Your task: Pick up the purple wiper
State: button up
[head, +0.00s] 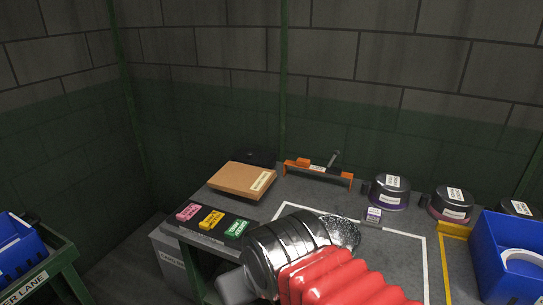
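No thing is clearly readable as the purple wiper. A small purple block with a white label (374,214) stands on the bench, just in front of a dark round pot with a purple band (390,192); its label is too small to read. My arm, with silver and red ribbed parts, reaches in from the bottom and covers the bench's front middle. My gripper's fingers do not show, so its place relative to the purple block cannot be told. A pink block (189,212), a yellow block (211,219) and a green block (237,229) lie in a row at the left.
A brown box (241,181) and an orange rack (318,173) stand at the back. Another dark pot (452,202) and a blue bin (507,260) are at the right. A white line (424,262) marks grey bench top. A cart (45,275) with a blue bin stands far left.

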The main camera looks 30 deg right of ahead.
aim_at(372, 218)
jog(key=z, duration=0.7)
jog(key=i, duration=0.9)
jog(key=z, duration=0.6)
